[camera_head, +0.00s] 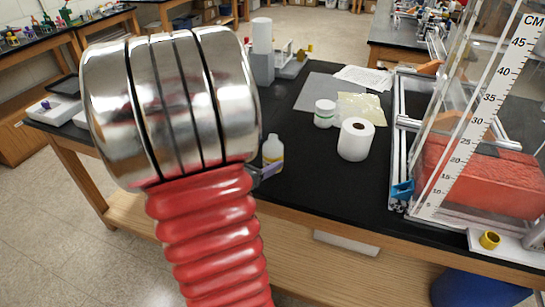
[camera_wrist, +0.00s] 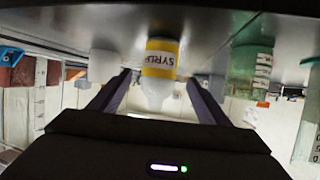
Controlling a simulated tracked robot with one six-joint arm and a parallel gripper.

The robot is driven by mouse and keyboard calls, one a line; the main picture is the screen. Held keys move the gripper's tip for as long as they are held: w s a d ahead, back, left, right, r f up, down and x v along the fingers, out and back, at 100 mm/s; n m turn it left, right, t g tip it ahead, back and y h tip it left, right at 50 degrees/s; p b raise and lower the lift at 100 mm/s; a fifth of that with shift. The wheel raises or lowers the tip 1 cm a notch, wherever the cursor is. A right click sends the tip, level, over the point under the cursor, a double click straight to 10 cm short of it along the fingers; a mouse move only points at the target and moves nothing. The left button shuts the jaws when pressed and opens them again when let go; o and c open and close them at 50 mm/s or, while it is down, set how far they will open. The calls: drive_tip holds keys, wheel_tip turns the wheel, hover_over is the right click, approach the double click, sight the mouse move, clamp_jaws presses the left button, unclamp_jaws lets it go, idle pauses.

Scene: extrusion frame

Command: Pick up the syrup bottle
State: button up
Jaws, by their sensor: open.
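The syrup bottle (camera_wrist: 160,62) is upside down in the wrist view, with a yellow SYRUP label and a white cap pointing down. In the head view the syrup bottle (camera_head: 273,150) stands upright on the black tabletop, partly hidden behind my arm. My gripper (camera_wrist: 158,80) is open, with one dark finger on each side of the bottle in the wrist view. I cannot tell how deep the bottle is between the fingertips. In the head view only a small piece of my gripper (camera_head: 267,171) shows, beside the lower bottle; the arm hides the rest.
A white paper roll (camera_head: 356,139) and a white jar (camera_head: 325,113) stand right of the bottle. A clear ruled frame (camera_head: 478,105) with a red block is at the right. A greenish clear container (camera_wrist: 250,68) shows in the wrist view. The table's front edge is close.

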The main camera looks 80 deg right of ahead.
sight(267, 157)
drive_tip(key=shift+x, duration=2.6)
drive_tip(key=shift+f, duration=0.1)
drive_tip(key=shift+x, duration=2.55)
drive_tip(key=shift+s, duration=0.1)
drive_tip(key=c, duration=1.3)
